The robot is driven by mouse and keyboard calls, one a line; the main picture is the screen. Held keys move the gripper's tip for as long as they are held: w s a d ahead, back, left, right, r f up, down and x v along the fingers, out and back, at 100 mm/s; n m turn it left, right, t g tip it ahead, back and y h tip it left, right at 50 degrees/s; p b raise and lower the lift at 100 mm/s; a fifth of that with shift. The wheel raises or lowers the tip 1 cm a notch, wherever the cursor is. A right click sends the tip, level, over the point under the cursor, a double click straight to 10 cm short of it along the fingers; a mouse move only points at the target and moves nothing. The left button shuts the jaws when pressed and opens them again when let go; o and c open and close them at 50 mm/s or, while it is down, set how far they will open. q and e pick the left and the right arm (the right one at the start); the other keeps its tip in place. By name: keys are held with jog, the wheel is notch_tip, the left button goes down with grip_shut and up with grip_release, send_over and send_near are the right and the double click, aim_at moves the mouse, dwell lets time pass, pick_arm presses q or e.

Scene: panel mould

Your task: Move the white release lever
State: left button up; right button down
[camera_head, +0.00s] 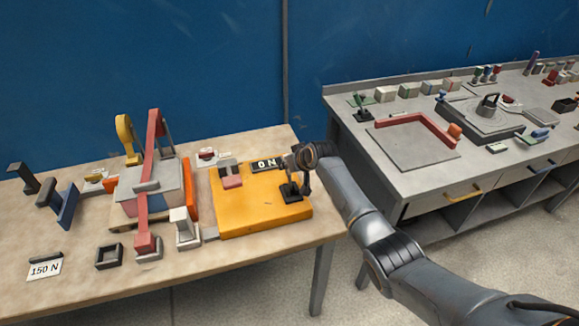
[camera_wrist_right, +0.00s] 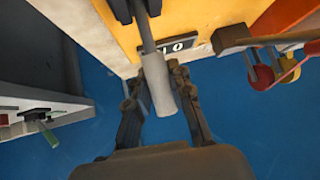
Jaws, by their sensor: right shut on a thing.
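The white release lever (camera_wrist_right: 161,88) shows in the right wrist view as a pale handle on a dark rod between my right gripper's fingers. My right gripper (camera_wrist_right: 155,74) is shut on this handle. In the head view my right gripper (camera_head: 303,172) is over the right part of the yellow panel (camera_head: 238,208), just above a dark lever base (camera_head: 291,193). The handle is hidden there behind the gripper. A dark display (camera_head: 265,165) beside it reads "0 N". My left gripper is not in view.
Left of the panel, a red strap arm (camera_head: 151,140) crosses a clamped block (camera_head: 128,193). A card (camera_head: 45,269) reads "150 N". A grey bench (camera_head: 345,150) with a red L-shaped piece (camera_head: 413,123) stands right.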

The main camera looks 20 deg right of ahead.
jog(key=shift+w+f+g, duration=0.15)
jog(key=shift+w+g, duration=0.2)
jog(key=shift+g, duration=0.05)
dwell(0.4)
jog(key=c, duration=1.2)
grip_release()
jog(key=shift+o, duration=0.2)
jog(key=v, duration=1.2)
jog(key=shift+w, duration=0.15)
